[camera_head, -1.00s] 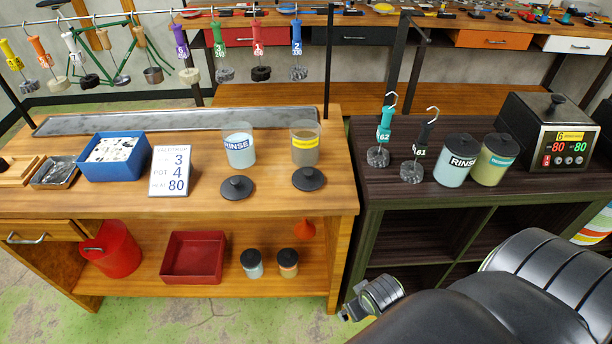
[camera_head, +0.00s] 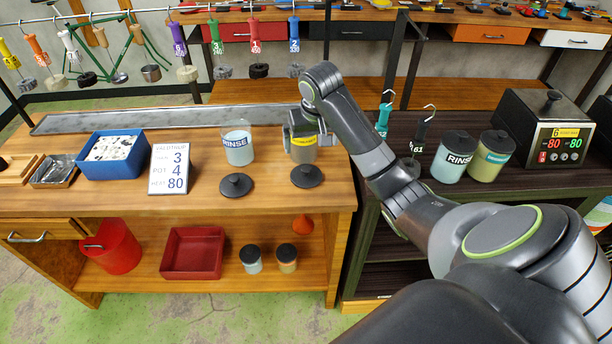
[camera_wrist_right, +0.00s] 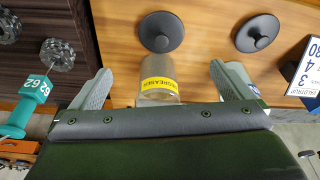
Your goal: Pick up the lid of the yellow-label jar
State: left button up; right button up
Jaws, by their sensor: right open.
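The yellow-label jar (camera_head: 302,154) is a clear open jar near the wooden bench's right end; my right gripper partly hides it. Its lid (camera_head: 307,177), black with a round knob, lies knob up on the bench just in front of the jar. My right gripper (camera_head: 304,138) is open and empty, over the jar's upper part. In the right wrist view the jar (camera_wrist_right: 158,72) shows between the two spread fingers (camera_wrist_right: 162,84), and the lid (camera_wrist_right: 161,32) lies beyond it, clear of the fingers. I cannot tell whether the gripper touches the jar. My left gripper is out of view.
A number sign (camera_head: 169,169) and blue box (camera_head: 113,155) are farther left. The dark shelf (camera_head: 490,187) at right holds lidded jars and a heater (camera_head: 548,130).

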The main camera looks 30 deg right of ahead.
jog(key=r, duration=0.1)
jog(key=b, duration=0.4)
send_near(307, 170)
jog(key=p+x, duration=0.1)
jog(key=x, duration=0.3)
jog(key=shift+w+d+p, duration=0.15)
jog(key=shift+w+p, duration=0.05)
jog(key=shift+p, duration=0.15)
jog(key=shift+w+f, duration=0.15)
jog(key=shift+f, duration=0.3)
jog(key=p+x, duration=0.1)
jog(key=x, duration=0.2)
jog(key=shift+f, duration=0.45)
jog(key=shift+w+f+p, duration=0.15)
jog(key=shift+f+p, duration=0.15)
jog(key=shift+f, duration=0.35)
jog(key=c, duration=0.9)
